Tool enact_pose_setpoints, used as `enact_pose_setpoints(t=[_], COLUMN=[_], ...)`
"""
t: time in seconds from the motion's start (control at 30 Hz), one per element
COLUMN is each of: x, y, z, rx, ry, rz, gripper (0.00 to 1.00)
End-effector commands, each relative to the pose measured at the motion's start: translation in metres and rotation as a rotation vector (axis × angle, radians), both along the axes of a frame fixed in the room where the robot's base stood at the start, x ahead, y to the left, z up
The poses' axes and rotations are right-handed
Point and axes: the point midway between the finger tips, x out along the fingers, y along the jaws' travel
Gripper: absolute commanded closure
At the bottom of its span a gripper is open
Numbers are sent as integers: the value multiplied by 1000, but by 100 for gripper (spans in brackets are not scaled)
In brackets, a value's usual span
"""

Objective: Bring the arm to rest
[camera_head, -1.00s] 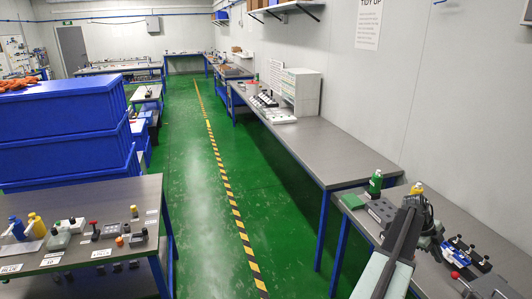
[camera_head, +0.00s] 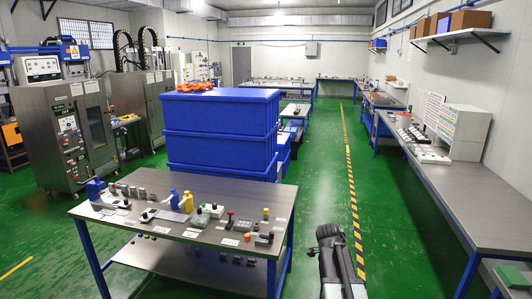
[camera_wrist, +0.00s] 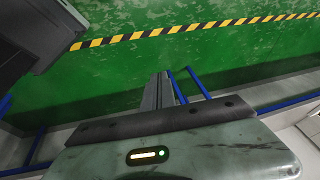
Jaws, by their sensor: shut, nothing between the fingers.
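My arm (camera_head: 338,262) shows in the head view at the bottom, right of centre, in front of the green floor and clear of the benches. Its dark upper part is folded close to me; I cannot make out the fingertips there. In the wrist view my gripper (camera_wrist: 159,88) has its two dark fingers together with nothing between them. Green floor lies beyond the fingers, with blue bench legs behind them.
A steel table (camera_head: 178,222) with bottles and small parts stands at the left. Stacked blue crates (camera_head: 220,135) stand behind it. A long bench (camera_head: 470,200) runs along the right wall. The aisle with striped tape (camera_head: 350,180) is open.

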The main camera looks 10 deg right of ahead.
Motion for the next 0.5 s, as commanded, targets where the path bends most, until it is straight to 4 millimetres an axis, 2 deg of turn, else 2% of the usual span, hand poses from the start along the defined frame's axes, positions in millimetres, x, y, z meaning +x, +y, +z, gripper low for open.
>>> enact_pose_setpoints(t=[0.03,0.1,0.2,0.3,0.37,0.5], x=[3,5,-3,-25,-40,-63], y=[47,104,179,243,262,276], z=[-5,-10,-17,-22,-23,-24], rx=[23,55,102,152,182,229], ry=[26,70,137,212,251,311], rz=[130,322,616,962,1153,1530], gripper=[100,100,100,100,100,100])
